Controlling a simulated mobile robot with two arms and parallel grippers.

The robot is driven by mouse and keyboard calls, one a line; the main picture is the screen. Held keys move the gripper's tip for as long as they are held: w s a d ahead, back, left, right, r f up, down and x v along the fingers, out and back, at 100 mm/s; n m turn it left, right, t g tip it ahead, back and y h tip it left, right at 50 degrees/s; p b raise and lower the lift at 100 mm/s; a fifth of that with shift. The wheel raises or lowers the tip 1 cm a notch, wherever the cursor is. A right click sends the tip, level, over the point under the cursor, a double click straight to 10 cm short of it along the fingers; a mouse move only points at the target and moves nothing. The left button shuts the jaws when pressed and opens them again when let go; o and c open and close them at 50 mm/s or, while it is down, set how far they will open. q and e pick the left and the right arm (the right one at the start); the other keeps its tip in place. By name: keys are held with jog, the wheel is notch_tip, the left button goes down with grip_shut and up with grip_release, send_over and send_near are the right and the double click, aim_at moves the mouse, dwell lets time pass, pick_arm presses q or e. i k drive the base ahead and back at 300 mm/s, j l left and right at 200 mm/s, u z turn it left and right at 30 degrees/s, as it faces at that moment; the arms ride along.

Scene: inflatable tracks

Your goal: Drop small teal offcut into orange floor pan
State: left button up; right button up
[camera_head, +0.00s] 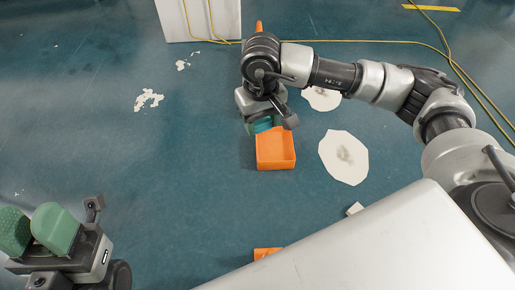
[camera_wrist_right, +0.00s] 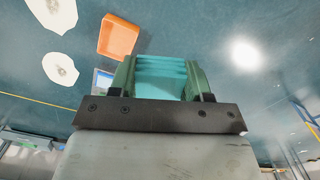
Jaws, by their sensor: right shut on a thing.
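The small teal offcut (camera_head: 262,125) is between the fingers of my right gripper (camera_head: 266,121) in the head view. In the right wrist view the ribbed teal offcut (camera_wrist_right: 161,76) is clamped between two green finger pads. The orange floor pan (camera_head: 276,150) lies on the floor just below the offcut in the picture; its visible inside looks empty. The offcut overlaps the pan's far left edge in the head view. The pan also shows in the right wrist view (camera_wrist_right: 118,37), up and left of the fingers. My left gripper (camera_head: 34,230) is at lower left, away from the pan; its finger gap is unclear.
White floor patches (camera_head: 344,157) lie right of the pan, with torn white scraps (camera_head: 148,99) to the left. A yellow cord (camera_head: 350,41) crosses the back floor. A white box (camera_head: 198,18) stands behind. Another orange thing (camera_head: 266,253) is partly hidden at the bottom.

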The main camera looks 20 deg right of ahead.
aim_at(279, 146)
jog(key=i+j+u, duration=0.1)
jog(key=i+j, duration=0.15)
jog(key=j, duration=0.2)
jog(key=i+j+u, duration=0.1)
jog(key=i+j, duration=0.15)
jog(key=j, duration=0.15)
jog(key=i+j+u, duration=0.1)
jog(key=i+j, duration=0.2)
jog(key=i+j+z, duration=0.15)
jog(key=i+z, duration=0.35)
jog(key=i+j+z, duration=0.35)
jog(key=i+z, duration=0.35)
jog(key=z, duration=0.2)
jog(key=i+z, duration=0.25)
jog(key=z, duration=0.15)
jog(key=i+j+z, duration=0.1)
jog(key=z, duration=0.35)
jog(key=i+j+z, duration=0.2)
jog(key=z, duration=0.2)
jog(key=i+j+z, duration=0.25)
jog(key=z, duration=0.15)
jog(key=i+j+z, duration=0.4)
